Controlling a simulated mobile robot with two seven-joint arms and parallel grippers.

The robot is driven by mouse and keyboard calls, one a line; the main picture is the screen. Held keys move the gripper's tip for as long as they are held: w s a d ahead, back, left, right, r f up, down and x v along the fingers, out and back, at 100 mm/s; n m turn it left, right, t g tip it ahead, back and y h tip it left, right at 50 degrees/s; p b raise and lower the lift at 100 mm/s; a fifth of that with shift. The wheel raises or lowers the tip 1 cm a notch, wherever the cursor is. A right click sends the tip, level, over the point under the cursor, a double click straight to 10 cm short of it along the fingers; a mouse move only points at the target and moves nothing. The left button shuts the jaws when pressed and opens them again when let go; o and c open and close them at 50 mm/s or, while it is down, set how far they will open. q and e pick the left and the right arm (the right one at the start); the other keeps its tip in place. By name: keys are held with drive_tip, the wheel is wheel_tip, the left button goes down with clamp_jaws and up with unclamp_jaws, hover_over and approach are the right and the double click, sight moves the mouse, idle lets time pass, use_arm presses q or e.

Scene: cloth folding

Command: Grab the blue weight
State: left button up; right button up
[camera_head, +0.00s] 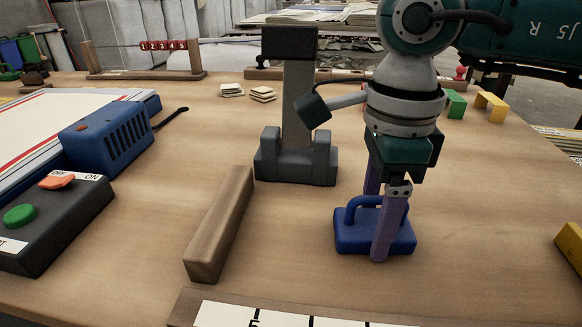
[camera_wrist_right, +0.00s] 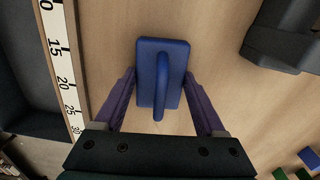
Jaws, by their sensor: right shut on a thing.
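The blue weight (camera_head: 352,240) is a flat blue block with an arched handle, on the wooden table right of centre. In the right wrist view the weight (camera_wrist_right: 150,62) lies between the two purple fingers. My right gripper (camera_head: 378,222) points down over it and is shut on it, one finger at the near side and the other at the far side, partly hidden. In the right wrist view the fingertips (camera_wrist_right: 160,78) meet the block's long sides. The weight appears to rest on the table. My left gripper is not in view.
A wooden bar (camera_head: 222,222) lies left of the weight, and a grey stand (camera_head: 297,165) is behind it. A ruler board (camera_head: 290,316) lies at the front. A button box (camera_head: 55,225) and blue box (camera_head: 108,140) are left. Free table lies to the right.

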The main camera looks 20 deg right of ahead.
clamp_jaws()
drive_tip(key=shift+r, duration=0.1)
idle(0.4)
